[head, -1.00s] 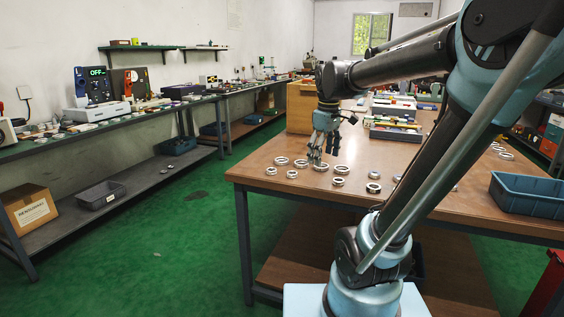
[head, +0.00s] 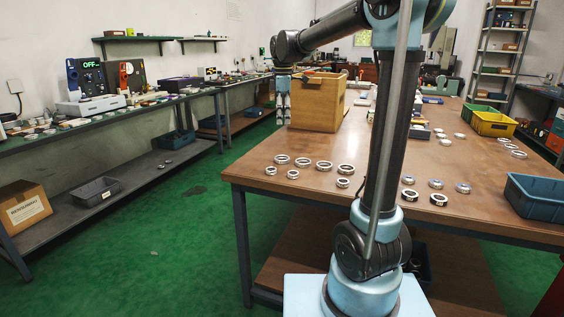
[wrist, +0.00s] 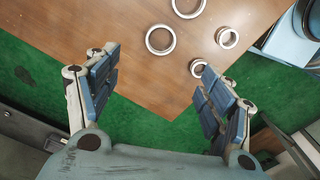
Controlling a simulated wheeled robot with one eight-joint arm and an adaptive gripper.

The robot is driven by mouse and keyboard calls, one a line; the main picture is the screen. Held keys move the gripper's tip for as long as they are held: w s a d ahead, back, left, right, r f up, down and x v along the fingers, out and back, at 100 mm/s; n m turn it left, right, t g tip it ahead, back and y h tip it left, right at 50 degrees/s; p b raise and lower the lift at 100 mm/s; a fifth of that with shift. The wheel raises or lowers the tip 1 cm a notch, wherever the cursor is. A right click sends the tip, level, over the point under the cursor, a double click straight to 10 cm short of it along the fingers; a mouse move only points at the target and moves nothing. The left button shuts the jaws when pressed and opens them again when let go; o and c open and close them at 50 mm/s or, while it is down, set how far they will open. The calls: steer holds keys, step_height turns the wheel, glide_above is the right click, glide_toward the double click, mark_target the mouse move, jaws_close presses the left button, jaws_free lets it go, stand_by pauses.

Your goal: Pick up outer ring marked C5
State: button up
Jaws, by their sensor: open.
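Several metal bearing rings lie flat in loose rows on the brown table (head: 300,199). Some are larger, such as a ring in the back row (head: 303,162); others are smaller, such as one in front (head: 343,183). No marking is legible, so I cannot tell which ring is C5. My gripper (head: 283,121) is raised near the table's left edge, left of the wooden box, and holds nothing. In the wrist view its blue-padded fingers are spread (wrist: 155,88). A large ring (wrist: 148,40) and smaller rings (wrist: 218,38) lie beyond them; one small ring (wrist: 194,68) is partly behind the right finger.
A wooden box (head: 315,103) stands on the table behind the rings. A blue bin (head: 535,200) sits at the right edge, and a yellow bin (head: 492,124) farther back. More rings lie right of my arm column. Green floor (head: 190,245) separates the table from the left bench.

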glide_above(282, 158)
steer(key=f, duration=1)
steer(key=shift+w+d+f, duration=0.2)
steer(key=shift+f, duration=0.05)
steer(key=shift+a+f, duration=0.2)
steer(key=shift+f, duration=2.45)
steer(key=c, duration=1.2)
